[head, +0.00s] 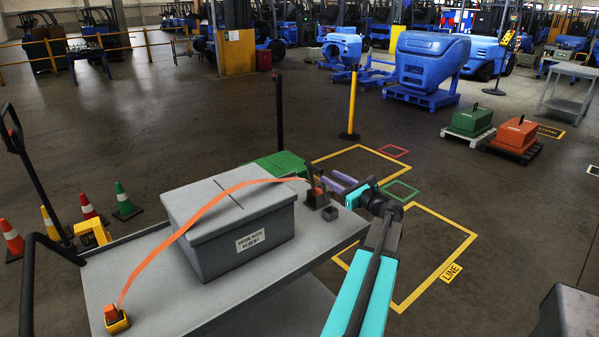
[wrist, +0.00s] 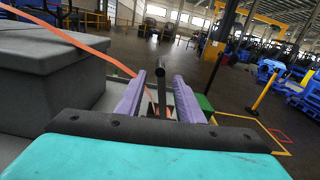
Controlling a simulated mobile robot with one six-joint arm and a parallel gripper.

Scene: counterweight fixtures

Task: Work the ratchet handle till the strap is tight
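The orange strap (head: 210,212) runs in a loose bow from a yellow-and-orange anchor (head: 116,319) over a grey lidded box (head: 238,226) to the dark ratchet (head: 316,194) at the cart's far right. The strap also shows in the wrist view (wrist: 62,34). The dark ratchet handle (head: 311,174) stands upright. My gripper (head: 340,182) is beside the ratchet, its purple fingers open. In the wrist view the handle (wrist: 161,78) stands between the fingers, with gaps on both sides. The handle's lower part is partly hidden.
The box stands on a grey cart top (head: 125,272). A small dark block (head: 330,213) lies near the ratchet. A green case (head: 278,164) is behind the box. Cones (head: 123,201) stand left. A yellow post (head: 351,105) stands behind my gripper.

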